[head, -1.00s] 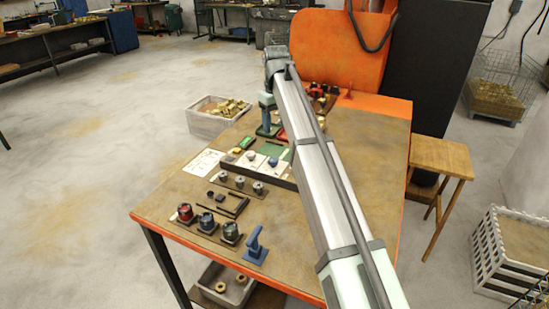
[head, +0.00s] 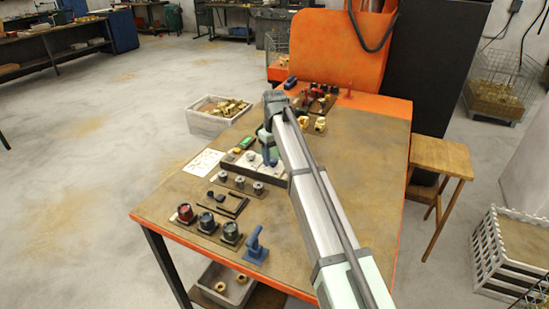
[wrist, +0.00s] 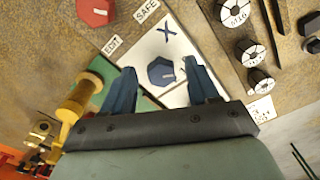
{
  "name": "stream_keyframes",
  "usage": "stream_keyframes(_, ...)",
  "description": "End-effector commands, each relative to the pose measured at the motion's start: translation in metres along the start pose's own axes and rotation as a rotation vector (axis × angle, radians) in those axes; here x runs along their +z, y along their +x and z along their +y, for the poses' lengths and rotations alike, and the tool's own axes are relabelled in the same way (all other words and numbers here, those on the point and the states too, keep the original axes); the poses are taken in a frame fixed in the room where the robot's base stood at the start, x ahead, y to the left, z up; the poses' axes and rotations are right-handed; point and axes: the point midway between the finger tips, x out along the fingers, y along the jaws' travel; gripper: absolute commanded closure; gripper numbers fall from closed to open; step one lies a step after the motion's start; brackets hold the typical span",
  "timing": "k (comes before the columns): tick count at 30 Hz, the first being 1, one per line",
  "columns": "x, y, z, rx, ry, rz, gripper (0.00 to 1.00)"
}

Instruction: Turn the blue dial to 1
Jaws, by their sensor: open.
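A blue six-sided knob (wrist: 161,72) with a pale pointer mark sits on a white plate marked X, on a panel in the wrist view. My gripper (wrist: 160,66) is open and its two blue fingers stand on either side of the knob; I cannot tell whether they touch it. In the head view my gripper (head: 269,157) is over the panel (head: 240,171) and hides most of the knob. A separate round dial with a blue top (head: 207,221) stands at the table's front left, between a red one (head: 186,213) and a dark green one (head: 231,232).
A red knob (wrist: 97,10) near EDIT and SAFE labels and a yellow-handled thing (wrist: 80,100) lie around the panel. Several round marked knobs (wrist: 248,53) stand beside it. A blue handle (head: 255,244) stands at the front. The table's right side (head: 365,170) is clear.

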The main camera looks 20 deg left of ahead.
Motion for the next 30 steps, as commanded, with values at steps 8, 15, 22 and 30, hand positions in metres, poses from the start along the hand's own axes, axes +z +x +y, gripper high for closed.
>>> stream_keyframes(8,0.0001,0.0084,0.0,0.0,0.0,0.0,0.4)
stream_keyframes(15,0.0001,0.0081,0.0,0.0,0.0,0.0,0.47)
stream_keyframes(22,0.0001,0.008,0.0,0.0,0.0,0.0,0.69)
stream_keyframes(30,0.0001,0.0079,0.0002,0.0,0.0,0.0,0.95)
